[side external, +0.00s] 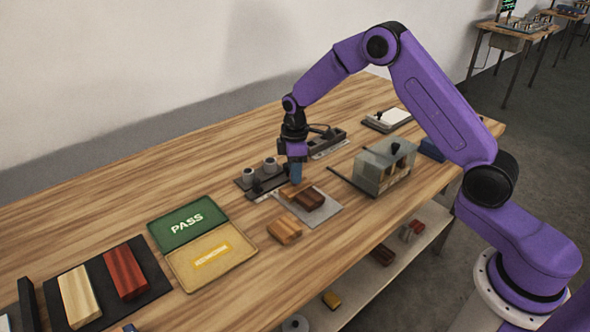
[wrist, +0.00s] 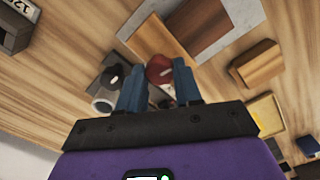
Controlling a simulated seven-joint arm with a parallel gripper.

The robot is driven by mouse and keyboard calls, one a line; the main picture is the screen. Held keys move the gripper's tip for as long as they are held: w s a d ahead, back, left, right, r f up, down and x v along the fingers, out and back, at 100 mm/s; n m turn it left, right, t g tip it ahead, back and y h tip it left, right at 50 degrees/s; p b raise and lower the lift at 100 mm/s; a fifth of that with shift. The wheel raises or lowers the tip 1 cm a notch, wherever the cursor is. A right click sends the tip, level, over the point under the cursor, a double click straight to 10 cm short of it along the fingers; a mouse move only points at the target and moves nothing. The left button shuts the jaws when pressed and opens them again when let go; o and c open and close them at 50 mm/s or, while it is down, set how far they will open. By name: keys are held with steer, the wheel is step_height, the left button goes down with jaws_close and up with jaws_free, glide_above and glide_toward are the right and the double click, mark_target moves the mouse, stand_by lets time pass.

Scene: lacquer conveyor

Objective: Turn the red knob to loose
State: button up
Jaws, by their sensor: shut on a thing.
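The red knob (wrist: 159,69) is round and shows between the blue fingertips of my gripper (wrist: 160,82) in the wrist view. My gripper is shut on it, one finger on each side. In the side view my gripper (side external: 296,177) points down at the dark fixture row, just behind the grey plate with wooden blocks. The knob is hidden there behind the fingers. Any marking for loose is too small or covered to read.
A grey plate (side external: 324,215) with brown blocks lies close in front of my gripper. A dark fixture with pale cylinders (side external: 250,176) stands to the left, a glass-sided box (side external: 385,165) to the right. Green PASS (side external: 188,222) and yellow (side external: 212,258) trays lie front left.

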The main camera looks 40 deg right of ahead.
steer(key=shift+w+n, duration=0.1)
steer(key=shift+n, duration=0.8)
steer(key=o, duration=1)
step_height(320, 180, up, 18)
steer(key=shift+f, duration=0.25)
steer(key=shift+a, duration=0.1)
